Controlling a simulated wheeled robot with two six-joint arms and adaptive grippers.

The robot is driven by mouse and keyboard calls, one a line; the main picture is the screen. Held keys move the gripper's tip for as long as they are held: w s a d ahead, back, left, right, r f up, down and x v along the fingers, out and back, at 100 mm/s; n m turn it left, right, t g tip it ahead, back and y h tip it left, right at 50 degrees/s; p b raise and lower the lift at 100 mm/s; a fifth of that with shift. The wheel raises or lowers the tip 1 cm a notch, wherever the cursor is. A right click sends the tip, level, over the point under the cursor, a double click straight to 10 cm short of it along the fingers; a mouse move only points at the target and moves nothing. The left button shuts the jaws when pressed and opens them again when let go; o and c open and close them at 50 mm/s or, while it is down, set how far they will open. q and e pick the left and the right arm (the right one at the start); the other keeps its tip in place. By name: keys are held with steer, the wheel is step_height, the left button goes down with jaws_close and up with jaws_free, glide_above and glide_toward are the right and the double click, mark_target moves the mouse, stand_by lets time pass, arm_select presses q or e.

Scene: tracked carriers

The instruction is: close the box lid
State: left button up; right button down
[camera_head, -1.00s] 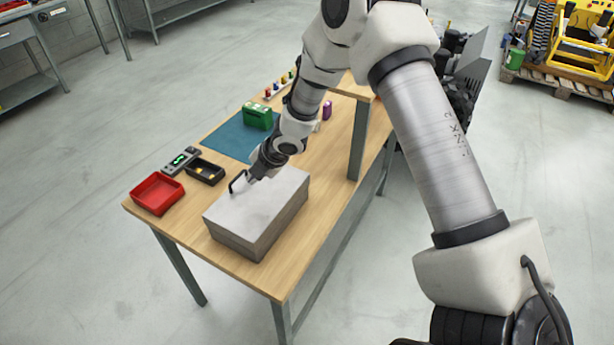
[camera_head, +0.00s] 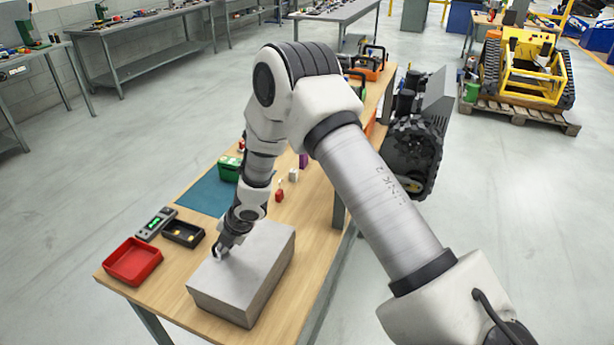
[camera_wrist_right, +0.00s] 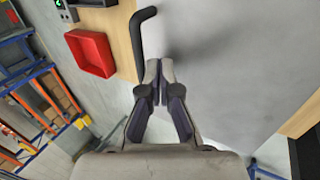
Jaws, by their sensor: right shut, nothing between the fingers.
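The grey box (camera_head: 262,290) stands on the wooden table. Its lid (camera_head: 252,260) lies flat over the top, and I see no gap under it in the head view. The lid's grey surface fills much of the right wrist view (camera_wrist_right: 225,70). A dark bar handle (camera_wrist_right: 140,35) is at the lid's left edge there. My right gripper (camera_head: 219,251) is at the lid's far left edge, beside the handle. In the wrist view its fingers (camera_wrist_right: 158,92) are together and empty, just over the lid; whether they touch it I cannot tell. My left gripper is out of view.
A red tray (camera_head: 132,262), a small black tray (camera_head: 184,234) and a grey meter (camera_head: 157,223) lie left of the box. A blue mat (camera_head: 207,195) with a green case (camera_head: 229,168) is behind. Small colored items stand farther back. The table's front edge is close to the box.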

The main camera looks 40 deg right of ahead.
steer(key=shift+w+a+f+b, duration=0.15)
steer(key=shift+f+b, duration=0.25)
steer(key=shift+f, duration=0.2)
stand_by(0.3)
